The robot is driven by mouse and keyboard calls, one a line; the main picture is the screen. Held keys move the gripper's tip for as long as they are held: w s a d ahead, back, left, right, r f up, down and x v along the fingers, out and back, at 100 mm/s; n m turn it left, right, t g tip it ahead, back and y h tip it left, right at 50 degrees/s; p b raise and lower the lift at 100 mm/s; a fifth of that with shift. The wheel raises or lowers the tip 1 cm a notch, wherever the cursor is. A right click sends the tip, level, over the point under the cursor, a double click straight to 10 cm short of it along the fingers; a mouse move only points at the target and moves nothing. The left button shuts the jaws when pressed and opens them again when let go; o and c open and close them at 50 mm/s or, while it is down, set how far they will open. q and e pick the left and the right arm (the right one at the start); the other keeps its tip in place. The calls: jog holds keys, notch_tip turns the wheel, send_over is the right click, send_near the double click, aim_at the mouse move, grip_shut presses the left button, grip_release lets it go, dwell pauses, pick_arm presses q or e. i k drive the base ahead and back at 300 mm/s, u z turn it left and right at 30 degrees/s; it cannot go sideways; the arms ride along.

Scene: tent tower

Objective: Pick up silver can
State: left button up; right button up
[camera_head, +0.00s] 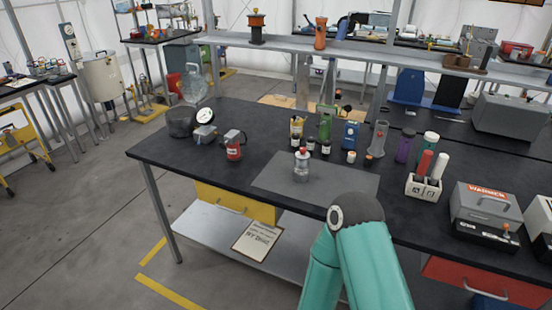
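A small silver can (301,168) with a red top stands upright on a dark grey mat (335,189) near the front edge of the black table (170,152). Nothing is touching it. The bent teal links of one of my arms rise from the bottom of the view, in front of the table and to the right of the can. Neither of my grippers shows in this view.
A red jar (233,150) stands left of the mat. A white holder (423,188) and a Warmnek-like labelled grey box (484,210) stand at the right. The table's front left is clear.

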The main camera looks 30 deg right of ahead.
aim_at(301, 169)
jog(key=z, duration=0.1)
jog(key=i, duration=0.8)
jog(key=z, duration=0.65)
